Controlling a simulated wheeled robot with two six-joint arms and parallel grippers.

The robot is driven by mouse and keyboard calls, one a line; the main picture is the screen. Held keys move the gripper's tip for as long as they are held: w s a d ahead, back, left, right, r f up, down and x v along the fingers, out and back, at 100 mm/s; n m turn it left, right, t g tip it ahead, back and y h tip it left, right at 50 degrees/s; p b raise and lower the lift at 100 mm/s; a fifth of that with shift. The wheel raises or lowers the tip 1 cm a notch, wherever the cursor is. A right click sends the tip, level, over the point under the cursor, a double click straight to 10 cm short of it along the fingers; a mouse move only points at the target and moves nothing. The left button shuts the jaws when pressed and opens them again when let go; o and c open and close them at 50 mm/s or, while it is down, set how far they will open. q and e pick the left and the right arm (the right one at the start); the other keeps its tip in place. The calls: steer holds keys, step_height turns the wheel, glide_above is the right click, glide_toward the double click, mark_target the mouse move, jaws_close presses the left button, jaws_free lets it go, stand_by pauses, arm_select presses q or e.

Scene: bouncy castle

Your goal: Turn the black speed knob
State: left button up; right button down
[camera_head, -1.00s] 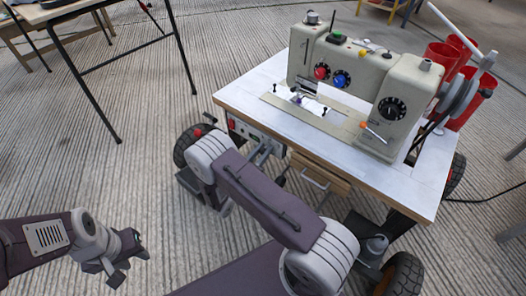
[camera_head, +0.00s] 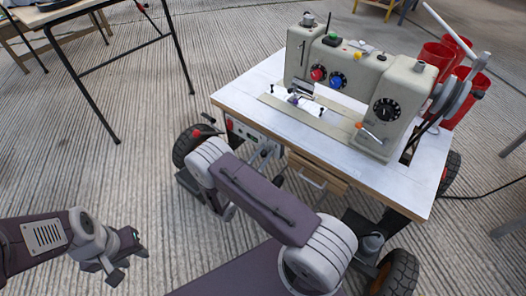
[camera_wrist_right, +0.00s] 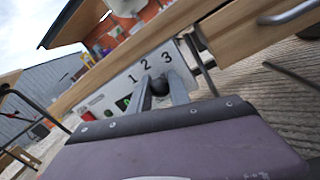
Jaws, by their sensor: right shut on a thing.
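The black speed knob (camera_wrist_right: 159,87) is a small round dark knob on a white panel (camera_wrist_right: 122,88) marked 1, 2 and 3, in the right wrist view. My right gripper (camera_wrist_right: 161,83) has one finger on each side of it and is shut on it. In the head view my right gripper (camera_head: 265,153) is at the panel (camera_head: 246,131) under the tabletop's front edge; the knob itself is hidden there. My left gripper (camera_head: 127,259) is open and empty over the floor at the lower left.
A cream sewing machine (camera_head: 348,72) stands on a white-topped wheeled table (camera_head: 245,90). A wooden drawer (camera_head: 318,172) with a metal handle hangs right of the panel. Red cups (camera_head: 468,78) stand at the table's right. A black-legged table (camera_head: 95,15) is at the upper left.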

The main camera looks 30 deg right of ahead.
steer(key=shift+s+m, duration=0.1)
steer(key=shift+m, duration=0.4)
steer(key=shift+f, duration=0.1)
steer(key=c, duration=1.2)
jaws_free()
steer(key=shift+c, duration=0.2)
steer(key=shift+a, duration=0.1)
steer(key=p+v, duration=0.4)
steer(key=v, duration=0.5)
